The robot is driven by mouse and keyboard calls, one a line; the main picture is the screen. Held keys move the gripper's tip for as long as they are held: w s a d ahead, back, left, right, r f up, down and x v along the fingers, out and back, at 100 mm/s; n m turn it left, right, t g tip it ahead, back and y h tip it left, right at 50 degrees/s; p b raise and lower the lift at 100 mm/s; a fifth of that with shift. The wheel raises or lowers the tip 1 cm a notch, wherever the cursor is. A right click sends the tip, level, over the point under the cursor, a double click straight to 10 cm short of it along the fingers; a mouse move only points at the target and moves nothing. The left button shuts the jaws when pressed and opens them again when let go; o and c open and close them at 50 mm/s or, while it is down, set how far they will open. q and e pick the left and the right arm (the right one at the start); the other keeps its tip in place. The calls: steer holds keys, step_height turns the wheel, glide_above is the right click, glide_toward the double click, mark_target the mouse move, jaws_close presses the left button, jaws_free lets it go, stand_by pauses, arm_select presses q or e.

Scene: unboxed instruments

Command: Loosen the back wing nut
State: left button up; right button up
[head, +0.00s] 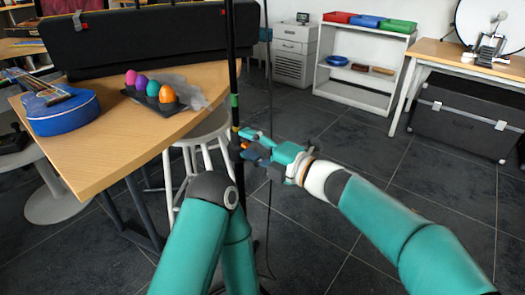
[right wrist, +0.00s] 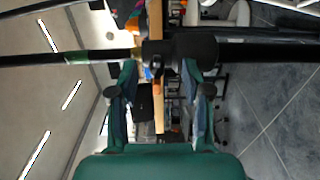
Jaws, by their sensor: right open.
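A black upright stand pole (head: 231,60) with a green band stands beside the wooden table. In the right wrist view, the pole (right wrist: 50,56) runs sideways into a thicker dark collar (right wrist: 195,48). A small dark part (right wrist: 155,68), seemingly a wing nut, sticks out from the collar toward my gripper. My right gripper (head: 245,144) is at the pole below the green band. Its fingers are apart in the right wrist view (right wrist: 158,86), with the small part between and just ahead of them. I cannot tell whether they touch it. My left arm shows, but its gripper does not.
The wooden table (head: 150,130) carries a blue ukulele (head: 62,108), several coloured egg shakers (head: 152,88) and a long black case (head: 150,38). A white stool (head: 205,130) stands close by the pole. A thin second pole or cable hangs just right. Floor is clear toward the shelf (head: 350,95).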

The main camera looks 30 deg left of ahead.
steer(key=shift+d+r, duration=0.1)
steer(key=shift+d, duration=0.2)
steer(key=d, duration=1.1)
steer(key=shift+s+d, duration=0.2)
steer(key=shift+s, duration=0.25)
